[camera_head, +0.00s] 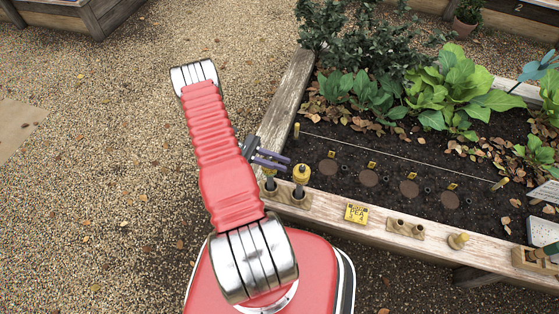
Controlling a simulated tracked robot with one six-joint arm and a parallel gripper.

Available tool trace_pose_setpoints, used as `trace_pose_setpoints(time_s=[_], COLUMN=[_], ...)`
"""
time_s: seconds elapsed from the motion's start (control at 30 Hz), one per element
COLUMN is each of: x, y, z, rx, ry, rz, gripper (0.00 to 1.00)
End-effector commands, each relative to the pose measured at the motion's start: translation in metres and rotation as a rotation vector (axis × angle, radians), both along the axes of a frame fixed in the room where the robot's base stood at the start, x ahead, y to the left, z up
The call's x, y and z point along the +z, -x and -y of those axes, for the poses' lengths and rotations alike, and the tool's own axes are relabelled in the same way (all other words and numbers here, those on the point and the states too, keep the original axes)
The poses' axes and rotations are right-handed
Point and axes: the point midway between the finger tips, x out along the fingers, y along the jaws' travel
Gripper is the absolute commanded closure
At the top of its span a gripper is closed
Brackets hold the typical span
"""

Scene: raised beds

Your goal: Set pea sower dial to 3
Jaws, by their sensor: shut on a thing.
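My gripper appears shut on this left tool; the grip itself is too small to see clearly. Which tool is the pea sower, and any dial or its setting, I cannot make out. A yellow sign (357,213) on the bed edge seems to read "PEA" with small numbers below.
The raised bed (287,100) has several round soil patches (368,178) with yellow tags, below a string line. Leafy plants fill the back. Gravel (110,150) at left is open.

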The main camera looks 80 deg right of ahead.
Motion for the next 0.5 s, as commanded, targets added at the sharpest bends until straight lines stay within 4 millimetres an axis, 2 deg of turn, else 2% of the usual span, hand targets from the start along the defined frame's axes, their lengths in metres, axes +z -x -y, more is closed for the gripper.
trace_pose_setpoints(time_s=[0.5], x=[-0.001], y=[-0.006], z=[-0.016], rx=[-0.494], ry=[0.001], rz=[0.001], gripper=[1.0])
